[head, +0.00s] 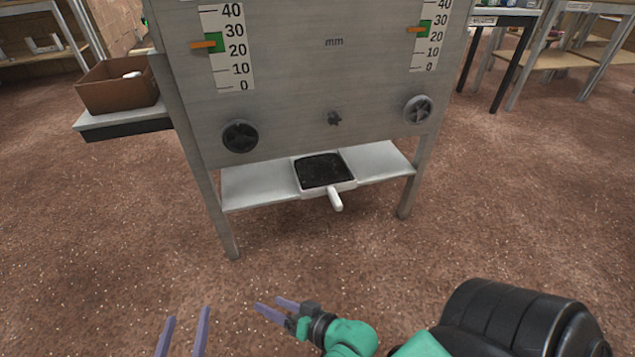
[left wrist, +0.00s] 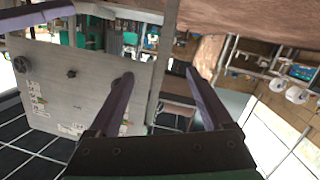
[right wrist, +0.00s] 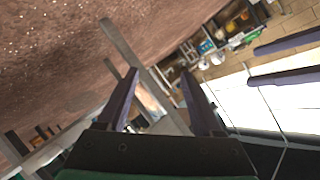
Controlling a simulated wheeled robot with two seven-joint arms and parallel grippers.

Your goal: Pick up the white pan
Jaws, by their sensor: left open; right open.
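The white pan (head: 336,198) with a black inside sits on the low shelf (head: 258,185) of the grey metal machine in the head view. Its short white handle points toward me, past the shelf's front edge. My left gripper (head: 187,318) is open and empty at the bottom of the head view, well short of the pan. My right gripper (head: 268,306) is open and empty to its right, also apart from the pan. In the left wrist view the left fingers (left wrist: 160,85) are spread. In the right wrist view the right fingers (right wrist: 160,80) are spread. I cannot make out the pan in either wrist view.
The grey panel (head: 290,110) with two scales and black knobs stands above the shelf, on metal legs (head: 410,197). A brown box (head: 117,88) sits on a low stand at left. Tables stand at the upper right. The brown floor (head: 130,230) before the machine is clear.

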